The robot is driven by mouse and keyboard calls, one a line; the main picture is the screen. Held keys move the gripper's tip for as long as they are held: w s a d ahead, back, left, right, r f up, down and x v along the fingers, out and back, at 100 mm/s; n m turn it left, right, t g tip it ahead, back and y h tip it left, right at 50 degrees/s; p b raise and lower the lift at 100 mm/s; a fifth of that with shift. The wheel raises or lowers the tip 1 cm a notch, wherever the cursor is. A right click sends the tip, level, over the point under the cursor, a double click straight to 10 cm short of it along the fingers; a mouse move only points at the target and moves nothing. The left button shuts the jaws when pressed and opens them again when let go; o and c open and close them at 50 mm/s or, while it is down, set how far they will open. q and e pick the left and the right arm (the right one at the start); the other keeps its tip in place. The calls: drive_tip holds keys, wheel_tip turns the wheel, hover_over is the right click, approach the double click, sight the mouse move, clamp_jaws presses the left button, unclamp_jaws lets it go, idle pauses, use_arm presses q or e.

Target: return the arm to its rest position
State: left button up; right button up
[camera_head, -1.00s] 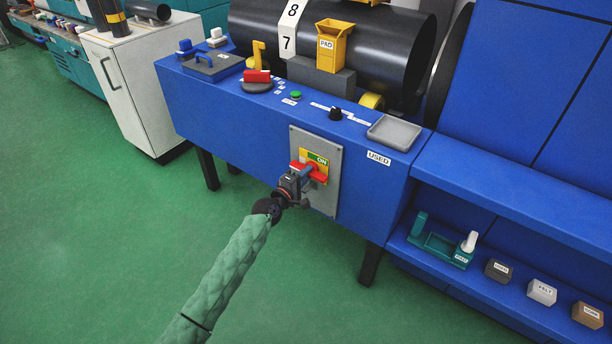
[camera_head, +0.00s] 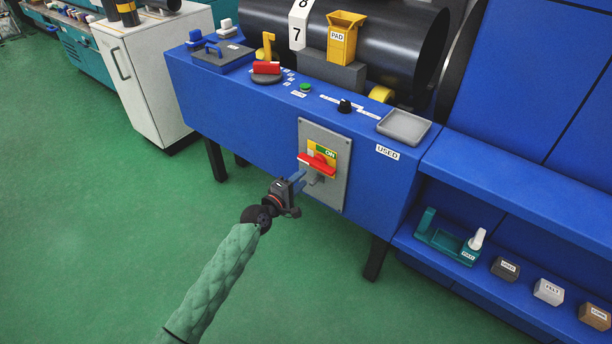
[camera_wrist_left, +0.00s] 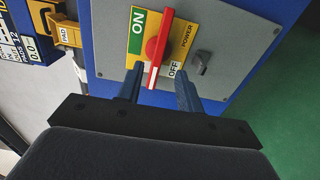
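My left gripper (camera_head: 297,182) is in front of the blue bench, a little down and left of the red switch handle (camera_head: 317,164), apart from it. In the left wrist view the two blue fingers of the gripper (camera_wrist_left: 160,88) stand apart with nothing held. The red handle (camera_wrist_left: 158,50) shows beyond them on a yellow plate with a green ON label, a POWER label and an OFF label. The plate sits on a grey panel (camera_head: 335,195). My right gripper is not in view.
The blue bench (camera_head: 260,120) carries a grey tray (camera_head: 404,127), a yellow PAD holder (camera_head: 343,40) and a black cylinder (camera_head: 400,50). A blue shelf at the right holds several small blocks. The green floor (camera_head: 110,220) in front is clear.

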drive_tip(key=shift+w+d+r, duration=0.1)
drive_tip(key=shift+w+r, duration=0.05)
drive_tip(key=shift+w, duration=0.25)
